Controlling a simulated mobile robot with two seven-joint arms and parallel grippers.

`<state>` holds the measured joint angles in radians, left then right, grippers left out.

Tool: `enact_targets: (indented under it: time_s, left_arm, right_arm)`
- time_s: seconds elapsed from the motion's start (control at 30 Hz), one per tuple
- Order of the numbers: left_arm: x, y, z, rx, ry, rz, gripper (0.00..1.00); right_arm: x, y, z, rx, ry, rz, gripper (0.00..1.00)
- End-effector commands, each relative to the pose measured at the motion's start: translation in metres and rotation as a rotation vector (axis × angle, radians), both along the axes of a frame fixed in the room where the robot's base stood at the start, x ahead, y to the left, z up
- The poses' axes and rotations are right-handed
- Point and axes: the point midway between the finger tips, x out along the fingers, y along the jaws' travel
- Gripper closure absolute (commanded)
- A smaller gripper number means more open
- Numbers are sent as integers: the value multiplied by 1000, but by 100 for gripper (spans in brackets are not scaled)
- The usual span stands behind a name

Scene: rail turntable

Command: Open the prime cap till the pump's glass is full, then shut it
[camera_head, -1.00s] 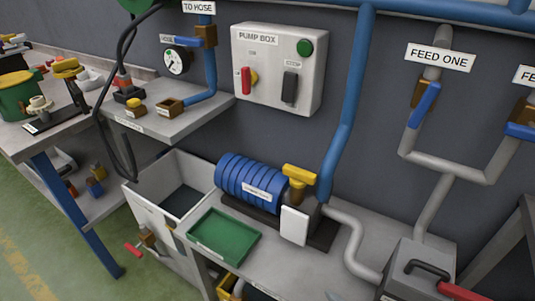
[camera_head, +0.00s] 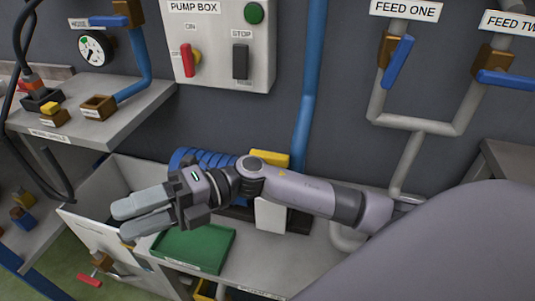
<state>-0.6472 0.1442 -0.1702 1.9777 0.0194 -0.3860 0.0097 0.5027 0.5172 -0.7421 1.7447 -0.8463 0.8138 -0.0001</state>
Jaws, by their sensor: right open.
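The blue ribbed pump (camera_head: 200,157) stands on the bench, mostly hidden behind my right arm. The yellow cap (camera_head: 270,158) on top of it shows only in part above my forearm. A white upright panel (camera_head: 270,215) is on the pump's front; I cannot tell whether it is the glass, and no fill level shows. My right gripper (camera_head: 123,221) is open and empty, pointing left over the pale basin, to the left of the cap and apart from it. My left gripper is out of view.
A green tray (camera_head: 195,248) lies on the bench below my right arm. A pale basin (camera_head: 80,222) stands at left. The pump box (camera_head: 218,45) hangs on the wall with a red switch. Blue-handled feed valves (camera_head: 398,62) are at upper right.

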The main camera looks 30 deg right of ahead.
Motion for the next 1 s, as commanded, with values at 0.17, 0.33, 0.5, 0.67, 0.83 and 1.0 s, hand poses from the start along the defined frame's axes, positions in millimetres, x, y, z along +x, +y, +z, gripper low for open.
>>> enact_targets:
  time_s: [0.17,0.33,0.5,0.67,0.83,1.0]
  left_arm:
    - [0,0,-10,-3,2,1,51]
    - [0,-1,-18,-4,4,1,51]
    - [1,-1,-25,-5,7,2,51]
    - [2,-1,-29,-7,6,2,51]
    - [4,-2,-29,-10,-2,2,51]
    - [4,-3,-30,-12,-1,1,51]
  right_arm:
    - [-2,-16,-22,-310,-263,190,51]
    - [14,-60,-43,-645,-442,327,51]
    - [41,-129,-48,-1012,-542,413,51]
    - [64,-204,-32,-1342,-552,438,51]
    - [74,-262,-7,-1574,-511,430,51]
    - [75,-284,2,-1659,-482,423,51]
